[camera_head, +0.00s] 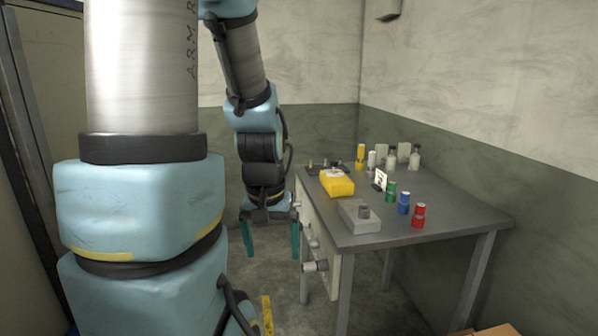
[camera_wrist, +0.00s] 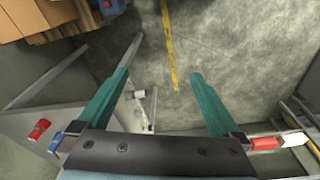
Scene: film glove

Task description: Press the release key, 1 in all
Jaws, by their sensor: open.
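My gripper (camera_head: 271,248) hangs pointing down left of the grey table (camera_head: 455,208), its two teal fingers spread apart with nothing between them. It also shows open in the wrist view (camera_wrist: 160,78), above the floor. A pale panel (camera_head: 308,208) on the table's left side carries several protruding knobs (camera_head: 315,266), a little right of my gripper. These knobs also show in the wrist view (camera_wrist: 140,95), between and below the fingers. A grey block (camera_head: 352,222) with a round dark top piece (camera_head: 364,211) sits at the table's near left corner. I cannot tell which part is the release key.
A yellow box (camera_head: 338,188) lies behind the grey block. Red (camera_head: 418,216), blue (camera_head: 404,203) and green (camera_head: 391,192) cans stand to its right, with bottles (camera_head: 391,160) at the back. Cardboard (camera_head: 497,330) is at lower right. Floor below my gripper is clear.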

